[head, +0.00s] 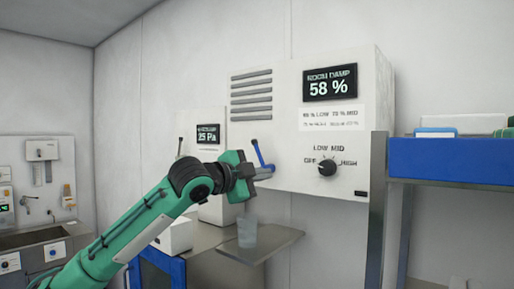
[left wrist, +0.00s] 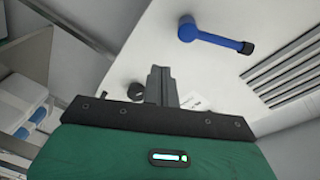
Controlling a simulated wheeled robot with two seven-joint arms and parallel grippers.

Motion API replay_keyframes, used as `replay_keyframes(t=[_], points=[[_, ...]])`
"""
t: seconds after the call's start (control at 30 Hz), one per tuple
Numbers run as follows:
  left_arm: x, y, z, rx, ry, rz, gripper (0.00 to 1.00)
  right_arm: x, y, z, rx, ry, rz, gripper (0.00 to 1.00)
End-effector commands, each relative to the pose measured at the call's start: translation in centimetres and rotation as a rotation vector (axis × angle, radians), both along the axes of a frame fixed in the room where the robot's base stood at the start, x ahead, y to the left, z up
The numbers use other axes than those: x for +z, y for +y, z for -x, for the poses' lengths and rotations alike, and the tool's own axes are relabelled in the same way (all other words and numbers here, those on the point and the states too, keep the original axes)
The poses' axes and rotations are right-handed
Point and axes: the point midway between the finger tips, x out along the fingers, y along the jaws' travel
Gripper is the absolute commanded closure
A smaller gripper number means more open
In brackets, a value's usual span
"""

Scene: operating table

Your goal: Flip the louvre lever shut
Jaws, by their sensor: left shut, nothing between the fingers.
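The louvre lever (head: 259,155) is blue with a dark tip. It sits on the front of the white wall unit, below the louvre slats (head: 251,95), and leans up and slightly left from its pivot. In the left wrist view the whole lever (left wrist: 215,37) shows, apart from the fingers. My left gripper (head: 265,169) is shut and empty, close to the lever's lower end in the head view. Its closed fingers also show in the left wrist view (left wrist: 158,85). My right gripper is in neither view.
The white unit carries a 58 % display (head: 330,83) and a black dial (head: 327,168). A smaller unit with a 25 Pa display (head: 208,134) stands left. Below are a metal shelf (head: 275,242) and a clear cup (head: 247,232). A blue bin (head: 450,160) is at right.

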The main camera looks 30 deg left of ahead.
Motion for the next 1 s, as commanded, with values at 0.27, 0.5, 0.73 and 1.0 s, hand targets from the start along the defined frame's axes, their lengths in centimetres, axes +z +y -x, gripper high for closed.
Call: replay_keyframes(t=[0.27,0.5,0.73,1.0], points=[[6.9,3.2,3.7,0.022,-0.105,-0.011,1.00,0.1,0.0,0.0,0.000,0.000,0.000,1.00],[7.8,3.0,2.0,0.020,-0.111,-0.010,1.00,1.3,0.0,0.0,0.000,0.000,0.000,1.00],[8.3,2.0,-2.8,0.020,-0.110,-0.008,1.00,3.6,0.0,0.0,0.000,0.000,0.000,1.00],[7.4,3.1,-5.6,0.027,-0.109,-0.012,1.00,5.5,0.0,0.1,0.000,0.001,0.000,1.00]])
